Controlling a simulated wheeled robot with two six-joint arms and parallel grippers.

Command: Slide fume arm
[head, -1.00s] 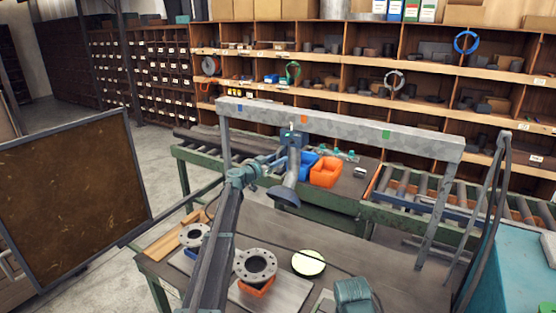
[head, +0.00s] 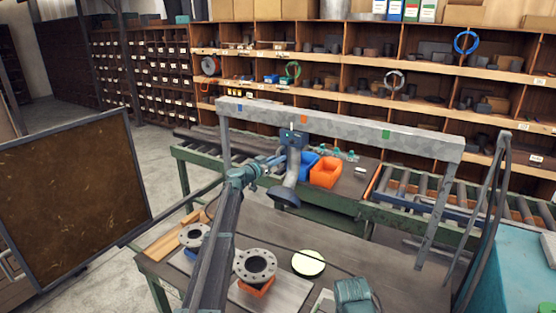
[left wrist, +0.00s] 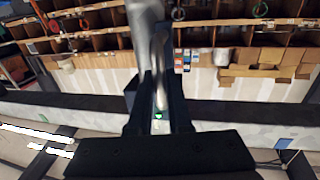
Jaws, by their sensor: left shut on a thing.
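The grey fume arm (head: 293,168) hangs from a dark blue carriage (head: 294,138) on the pale overhead beam (head: 345,127). Its flared hood (head: 284,196) points down over the bench. The beam has an orange mark (head: 304,119) just right of the carriage and a green mark (head: 386,134) farther right. My left gripper (head: 274,161) reaches the fume arm from the left and is shut on its tube. My right gripper does not show.
Below, the bench holds a flanged pipe ring (head: 255,264), a second flange (head: 194,235) and a pale green disc (head: 308,263). Orange (head: 325,172) and blue bins stand behind the fume arm. A dark framed panel (head: 70,195) stands left. The space under the beam, right of the hood, looks clear.

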